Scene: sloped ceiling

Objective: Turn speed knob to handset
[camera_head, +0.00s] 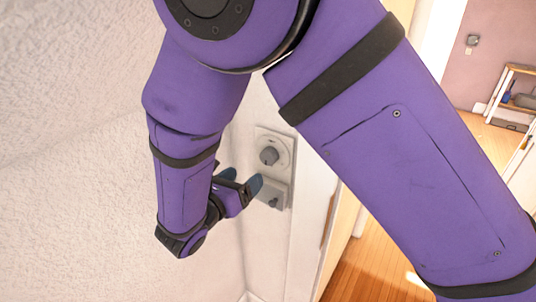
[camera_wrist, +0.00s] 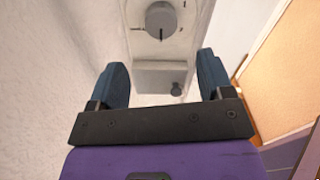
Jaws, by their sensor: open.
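The speed knob (camera_head: 269,156) is a round grey dial on a pale square plate on the wall. In the wrist view the knob (camera_wrist: 161,19) is at the top centre, with a dark pointer line on its face. Any markings around it are too small to read. My gripper (camera_head: 243,181) is open and empty, just below and left of the knob in the head view. In the wrist view its two blue fingertips (camera_wrist: 162,72) are spread wide, and the knob lies beyond them, apart from both.
A textured white wall (camera_head: 70,170) fills the left. A door frame (camera_head: 318,215) and wooden floor (camera_head: 375,270) lie to the right.

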